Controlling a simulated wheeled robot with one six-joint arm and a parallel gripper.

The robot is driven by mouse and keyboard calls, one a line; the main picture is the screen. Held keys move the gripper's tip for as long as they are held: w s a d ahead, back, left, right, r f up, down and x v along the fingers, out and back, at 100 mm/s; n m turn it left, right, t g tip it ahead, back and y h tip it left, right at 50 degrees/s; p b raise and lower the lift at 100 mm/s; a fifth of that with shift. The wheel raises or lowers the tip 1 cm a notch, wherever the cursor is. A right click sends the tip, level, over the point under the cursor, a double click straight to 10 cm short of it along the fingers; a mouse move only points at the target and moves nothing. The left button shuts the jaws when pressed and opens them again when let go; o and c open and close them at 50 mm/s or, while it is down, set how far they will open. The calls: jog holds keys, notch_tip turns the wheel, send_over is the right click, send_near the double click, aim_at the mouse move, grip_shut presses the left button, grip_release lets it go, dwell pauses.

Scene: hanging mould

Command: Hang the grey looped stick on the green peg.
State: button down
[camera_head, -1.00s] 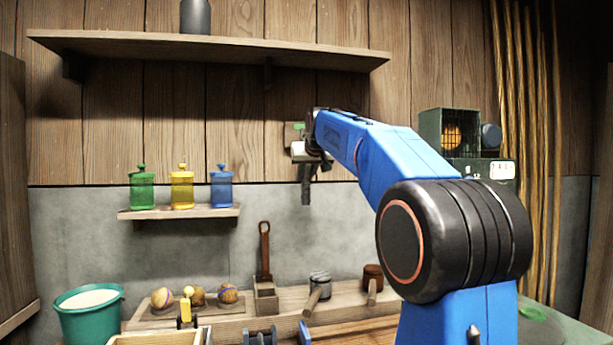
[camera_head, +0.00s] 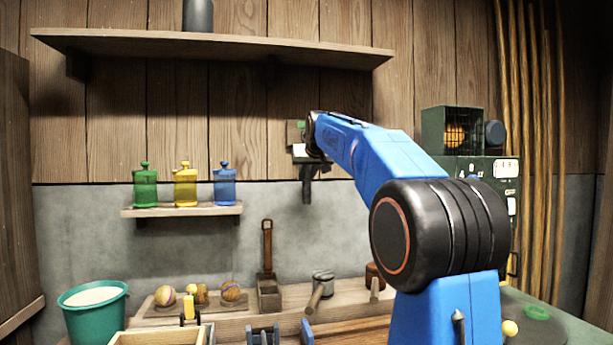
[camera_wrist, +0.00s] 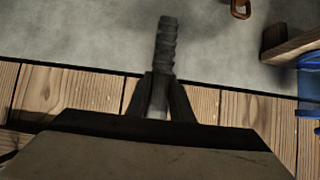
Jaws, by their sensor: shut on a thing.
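My gripper (camera_wrist: 160,82) is shut on the grey stick (camera_wrist: 165,48), whose dark ribbed end points up past the fingertips in the wrist view. In the head view, the stick (camera_head: 306,190) hangs straight down below the gripper, in front of the wall. A loop on the stick cannot be made out, as the gripper and wrist hide its upper part. A small green patch (camera_head: 300,125) shows on a plate on the wooden wall, just left of the end of my arm. It may be the green peg, but the arm partly covers that spot.
A small shelf (camera_head: 150,212) with green, yellow and blue bottles is on the left. A long shelf (camera_head: 210,45) is above. A brown looped tool (camera_head: 267,240) stands in a block below. A green cage box (camera_head: 450,140) is on the right. Mallets and balls lie on the bench.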

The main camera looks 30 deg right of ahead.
dwell(0.4)
jog(key=c, duration=1.5)
grip_release()
jog(key=v, duration=1.7)
jog(key=shift+s+a+r, duration=0.1)
jog(key=shift+s, duration=0.05)
